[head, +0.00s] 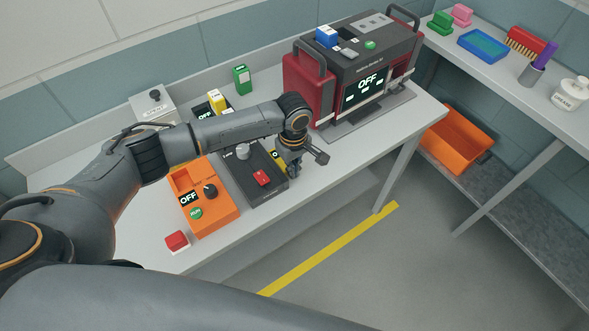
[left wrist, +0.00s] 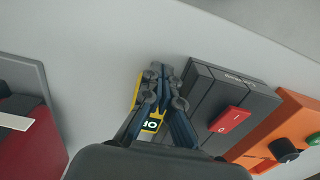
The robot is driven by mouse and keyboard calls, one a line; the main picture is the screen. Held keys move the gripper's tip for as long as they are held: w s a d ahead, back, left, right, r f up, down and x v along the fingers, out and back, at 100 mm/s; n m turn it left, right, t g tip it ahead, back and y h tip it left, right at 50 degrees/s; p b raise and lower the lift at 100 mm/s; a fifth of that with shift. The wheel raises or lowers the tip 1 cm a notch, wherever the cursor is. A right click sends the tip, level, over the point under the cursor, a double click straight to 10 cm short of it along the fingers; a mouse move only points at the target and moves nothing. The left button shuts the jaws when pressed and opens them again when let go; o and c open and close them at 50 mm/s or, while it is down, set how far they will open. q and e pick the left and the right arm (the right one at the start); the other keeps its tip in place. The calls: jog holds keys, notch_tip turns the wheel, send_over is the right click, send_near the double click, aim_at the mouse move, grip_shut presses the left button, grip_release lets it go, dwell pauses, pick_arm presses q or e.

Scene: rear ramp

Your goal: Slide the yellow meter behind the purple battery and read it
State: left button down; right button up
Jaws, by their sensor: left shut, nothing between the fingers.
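The yellow meter (head: 278,156) lies on the bench beside the dark box with the red switch, partly hidden by my left arm. In the left wrist view the meter (left wrist: 152,124) shows its yellow edge and part of a dark display; the fingers hide the rest. My left gripper (head: 293,172) points down next to it, shut with nothing held. In the left wrist view the closed fingers (left wrist: 163,75) are in front of the meter; I cannot tell whether they touch it. I cannot make out a purple battery. My right gripper is out of view.
The dark switch box (head: 264,176) and an orange box (head: 203,197) reading OFF stand left of the gripper. A large red and grey unit (head: 353,65) stands right. A green block (head: 241,79) and a yellow block (head: 217,100) are behind. Bare bench lies right of the gripper.

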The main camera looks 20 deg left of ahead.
aim_at(265, 141)
pick_arm(q)
jog(key=w+a+p, duration=0.1)
jog(key=a, duration=0.1)
jog(key=w+a+p, duration=0.1)
jog(key=w+a, duration=0.1)
jog(key=shift+w+r, duration=0.1)
jog(key=w+a+b, duration=0.1)
jog(key=w+a, duration=0.1)
jog(key=w+a+b, duration=0.1)
jog(key=w+a, duration=0.1)
jog(key=a, duration=0.1)
jog(key=w+a+b, duration=0.1)
jog(key=w+a, duration=0.1)
jog(key=a, duration=0.1)
jog(key=shift+w+a+f+b, duration=0.1)
jog(key=shift+w+f+b, duration=0.1)
jog(key=shift+f+b, duration=0.1)
jog(key=shift+w+a+r, duration=0.1)
jog(key=shift+a+r, duration=0.05)
jog(key=shift+a, duration=0.05)
